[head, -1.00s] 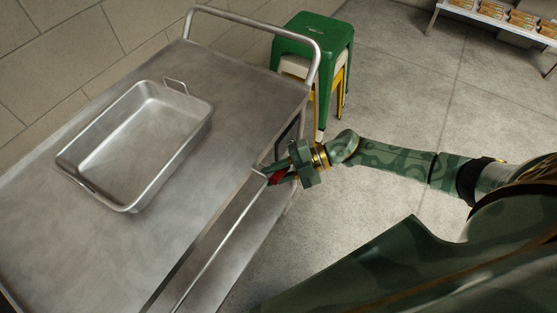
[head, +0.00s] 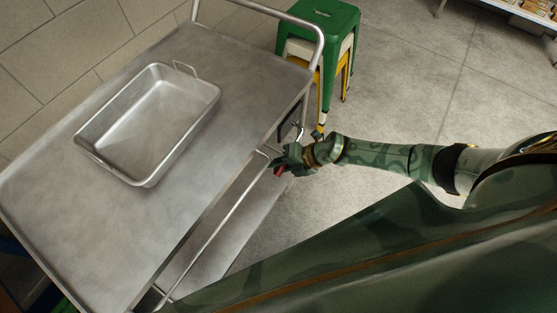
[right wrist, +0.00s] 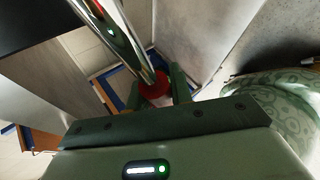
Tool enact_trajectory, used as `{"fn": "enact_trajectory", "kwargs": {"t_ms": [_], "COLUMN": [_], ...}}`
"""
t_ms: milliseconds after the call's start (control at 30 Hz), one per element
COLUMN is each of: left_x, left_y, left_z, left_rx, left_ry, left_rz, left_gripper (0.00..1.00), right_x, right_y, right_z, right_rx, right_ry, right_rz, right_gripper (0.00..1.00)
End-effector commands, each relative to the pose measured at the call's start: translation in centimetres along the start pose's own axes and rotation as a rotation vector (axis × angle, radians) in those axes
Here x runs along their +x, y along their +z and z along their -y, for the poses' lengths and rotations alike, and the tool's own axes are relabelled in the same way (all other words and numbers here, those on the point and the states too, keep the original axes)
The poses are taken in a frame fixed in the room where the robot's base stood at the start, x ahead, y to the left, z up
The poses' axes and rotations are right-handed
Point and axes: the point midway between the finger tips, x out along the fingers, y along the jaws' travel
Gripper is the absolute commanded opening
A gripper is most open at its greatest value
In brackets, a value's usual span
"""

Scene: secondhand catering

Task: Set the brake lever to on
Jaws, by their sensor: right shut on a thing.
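The brake lever shows as a red grip (head: 280,171) at the near right corner of the steel trolley, partly hidden by my fingers. In the right wrist view its red end (right wrist: 153,88) sits between my two green fingers, and a shiny metal rod (right wrist: 130,40) runs up from it. My right gripper (head: 281,167) is shut on the red grip, beside and below the trolley's top edge; its fingers also show in the right wrist view (right wrist: 154,92). The lever's pivot and any on/off marking cannot be made out. My left gripper is not in view.
The trolley top (head: 215,75) carries an empty metal roasting pan (head: 150,172). A thin side rail (head: 215,232) runs along its near side. Stacked stools, green on top (head: 325,20), stand behind the trolley's push handle (head: 265,12). The floor (head: 410,90) to the right is clear.

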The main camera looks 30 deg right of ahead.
Motion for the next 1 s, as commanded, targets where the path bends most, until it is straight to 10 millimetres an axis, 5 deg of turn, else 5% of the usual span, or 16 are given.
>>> {"fn": "enact_trajectory", "kwargs": {"t_ms": [400, 433, 500, 1000], "left_x": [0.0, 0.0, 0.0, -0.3], "left_y": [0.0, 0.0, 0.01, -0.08], "left_z": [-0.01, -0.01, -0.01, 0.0], "left_rx": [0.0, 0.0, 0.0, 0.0], "left_ry": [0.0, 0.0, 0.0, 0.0], "left_rz": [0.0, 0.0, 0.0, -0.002], "left_gripper": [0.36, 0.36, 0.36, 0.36], "right_x": [0.08, 0.08, 0.08, -0.62], "right_y": [0.0, 0.0, 0.01, 0.1], "right_z": [0.35, 0.37, 0.35, 0.14], "right_rx": [-0.008, -0.008, -0.008, -0.007], "right_ry": [-0.008, -0.008, -0.008, -0.006], "right_rz": [0.005, 0.005, 0.005, 0.006], "right_gripper": [0.0, 0.3, 0.43, 0.43]}}
